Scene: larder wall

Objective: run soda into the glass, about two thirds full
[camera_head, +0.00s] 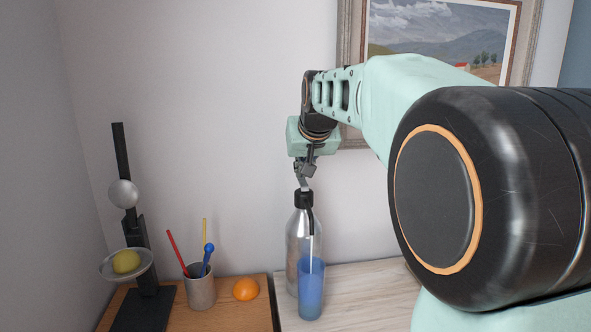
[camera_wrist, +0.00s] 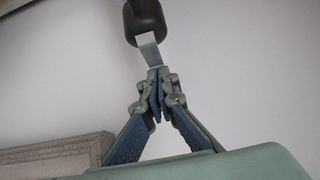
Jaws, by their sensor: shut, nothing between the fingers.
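A silver soda siphon (camera_head: 297,238) with a black head (camera_head: 303,198) stands upright on the pale wooden top. A blue glass (camera_head: 311,292) stands in front of it, under the black spout. A thin pale streak, seemingly soda, runs from the spout down to the glass. The lower glass looks deeper blue, but the exact level is hard to read. My gripper (camera_head: 306,170) is shut and empty above the siphon. In the wrist view, its closed fingertips (camera_wrist: 156,74) meet the end of the metal lever (camera_wrist: 149,52), which joins the black head (camera_wrist: 145,20).
Left of the siphon, on an orange-brown top, are an orange (camera_head: 246,289), a grey cup (camera_head: 200,292) with colored sticks, and a dark stand (camera_head: 143,255) with a dish holding a yellow fruit. A framed picture (camera_head: 440,40) hangs behind my arm. Pale wood right of the glass is clear.

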